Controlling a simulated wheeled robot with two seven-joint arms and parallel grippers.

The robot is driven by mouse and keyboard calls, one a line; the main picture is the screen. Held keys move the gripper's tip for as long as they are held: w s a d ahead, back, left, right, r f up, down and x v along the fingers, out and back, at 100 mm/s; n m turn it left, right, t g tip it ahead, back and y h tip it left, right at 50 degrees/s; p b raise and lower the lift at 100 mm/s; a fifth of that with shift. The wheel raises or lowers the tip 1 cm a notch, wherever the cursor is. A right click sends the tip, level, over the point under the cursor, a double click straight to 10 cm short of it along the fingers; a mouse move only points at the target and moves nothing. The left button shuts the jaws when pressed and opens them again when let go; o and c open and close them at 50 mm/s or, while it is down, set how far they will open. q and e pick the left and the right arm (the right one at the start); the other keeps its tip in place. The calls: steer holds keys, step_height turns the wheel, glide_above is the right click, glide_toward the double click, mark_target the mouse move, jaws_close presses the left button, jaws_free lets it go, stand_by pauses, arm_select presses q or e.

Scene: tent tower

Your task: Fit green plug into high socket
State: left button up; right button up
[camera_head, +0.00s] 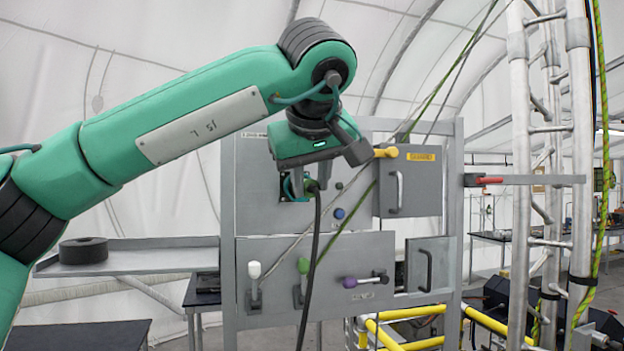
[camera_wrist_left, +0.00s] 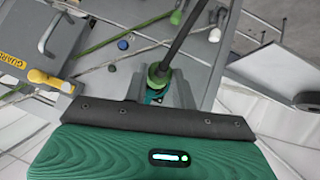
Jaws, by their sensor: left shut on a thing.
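The green plug (camera_head: 312,186) is between the fingers of my left gripper (camera_head: 306,184), in front of the upper left part of the grey panel. A black cable (camera_head: 309,265) hangs down from it. In the left wrist view the green plug (camera_wrist_left: 158,76) is at the fingertips (camera_wrist_left: 158,92), with its cable running up. A dark opening with teal parts, the high socket (camera_head: 288,188), lies right behind the plug and is partly hidden by the fingers. I cannot tell how far the plug is seated. My right gripper is not in view.
The grey panel (camera_head: 345,252) carries white, green and purple handled levers, a blue button (camera_head: 339,213), a yellow handle (camera_head: 386,152) and a door (camera_head: 411,181) with a grip. A shelf (camera_head: 135,262) with a black round part (camera_head: 83,250) is left. Ropes cross the panel's front.

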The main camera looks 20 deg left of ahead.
arm_select(q)
steer(key=shift+w+a, duration=0.5)
steer(key=shift+w, duration=0.25)
steer(key=o, duration=1.1)
steer(key=shift+s+r, duration=0.2)
steer(key=shift+b+v, duration=2.1)
steer(key=shift+v, duration=4.5)
